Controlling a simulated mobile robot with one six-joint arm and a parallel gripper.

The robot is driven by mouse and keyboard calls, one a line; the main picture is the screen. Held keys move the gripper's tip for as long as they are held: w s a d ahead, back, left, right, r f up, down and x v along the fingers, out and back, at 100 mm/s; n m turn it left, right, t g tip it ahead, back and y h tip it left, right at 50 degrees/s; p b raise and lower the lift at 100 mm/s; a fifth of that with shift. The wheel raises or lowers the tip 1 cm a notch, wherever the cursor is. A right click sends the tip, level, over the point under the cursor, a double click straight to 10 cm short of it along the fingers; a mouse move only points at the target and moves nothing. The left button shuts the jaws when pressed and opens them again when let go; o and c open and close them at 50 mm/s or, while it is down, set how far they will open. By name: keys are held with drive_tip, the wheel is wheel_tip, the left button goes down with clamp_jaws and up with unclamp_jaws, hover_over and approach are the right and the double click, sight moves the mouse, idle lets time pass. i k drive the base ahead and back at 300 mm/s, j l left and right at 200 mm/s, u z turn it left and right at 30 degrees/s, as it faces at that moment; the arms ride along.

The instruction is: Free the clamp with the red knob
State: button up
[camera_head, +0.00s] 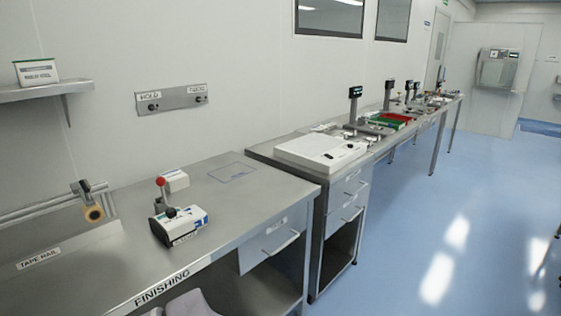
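A dark lever with a red ball knob (160,182) stands up on the finishing table at the left. It appears to be the clamp (169,208). A white and blue box (181,227) sits low at the clamp, and its front carries a small label. Whether the clamp presses on the box cannot be made out at this size. A small white block (176,180) lies just behind the knob. My gripper is not in view.
The steel finishing table (235,200) is bare to the right of the clamp. A tape rail (40,208) with a brown roll (93,214) is at the left. A second bench (265,150) with equipment runs back to the right. The blue floor (430,220) is open.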

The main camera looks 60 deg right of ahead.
sight(171, 212)
drive_tip(key=z, duration=0.95)
drive_tip(key=i, duration=0.05)
